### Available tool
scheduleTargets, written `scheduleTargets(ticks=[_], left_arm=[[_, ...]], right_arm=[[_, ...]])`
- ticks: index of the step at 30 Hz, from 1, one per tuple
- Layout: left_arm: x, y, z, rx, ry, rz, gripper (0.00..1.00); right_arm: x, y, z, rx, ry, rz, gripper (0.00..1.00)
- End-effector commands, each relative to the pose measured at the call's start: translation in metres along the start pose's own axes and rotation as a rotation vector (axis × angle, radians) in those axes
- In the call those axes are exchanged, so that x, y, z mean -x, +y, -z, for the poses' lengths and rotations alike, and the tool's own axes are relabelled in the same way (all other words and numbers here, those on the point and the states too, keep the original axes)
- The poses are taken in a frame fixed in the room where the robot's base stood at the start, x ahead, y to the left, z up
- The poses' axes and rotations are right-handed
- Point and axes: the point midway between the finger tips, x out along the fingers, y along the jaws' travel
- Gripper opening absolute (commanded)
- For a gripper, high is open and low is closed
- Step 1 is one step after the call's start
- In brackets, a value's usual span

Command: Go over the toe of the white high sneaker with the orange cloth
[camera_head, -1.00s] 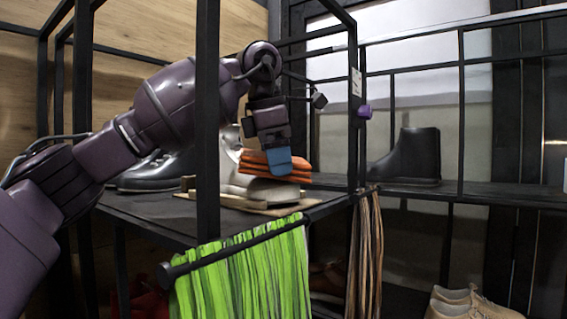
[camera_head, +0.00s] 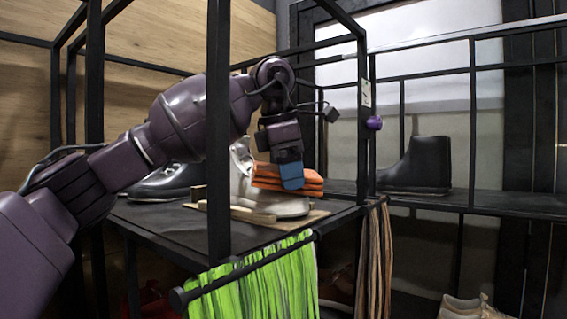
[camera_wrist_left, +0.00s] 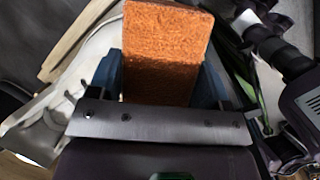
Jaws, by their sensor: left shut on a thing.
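The white high sneaker (camera_head: 241,178) stands on a wooden board (camera_head: 228,214) on the dark shelf, its toe pointing right. My left gripper (camera_head: 291,178) is shut on the folded orange cloth (camera_head: 268,179). The cloth is over the sneaker's toe, which shows just beneath it; I cannot tell whether they touch. In the left wrist view the cloth (camera_wrist_left: 166,50) sits between the blue fingertips, with the white laces (camera_wrist_left: 50,118) to the left. The gripper and cloth hide part of the sneaker. My right gripper is not in view.
Black frame posts (camera_head: 218,130) stand in front of and around the shelf. A black shoe (camera_head: 160,184) is behind the sneaker at left. A black boot (camera_head: 418,165) stands on the right shelf. Green laces (camera_head: 255,285) hang from the front rail.

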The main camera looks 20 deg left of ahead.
Motion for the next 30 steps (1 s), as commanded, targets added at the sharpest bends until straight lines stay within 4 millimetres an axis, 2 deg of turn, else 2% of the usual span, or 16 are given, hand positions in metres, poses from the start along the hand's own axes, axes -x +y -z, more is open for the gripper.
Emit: scheduleTargets(ticks=[6,30], left_arm=[[-0.003,0.011,-0.011,0.0,0.001,0.001,0.53],[-0.021,0.041,-0.038,0.001,0.001,0.001,0.53]], right_arm=[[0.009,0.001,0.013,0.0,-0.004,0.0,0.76],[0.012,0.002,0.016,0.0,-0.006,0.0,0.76]])
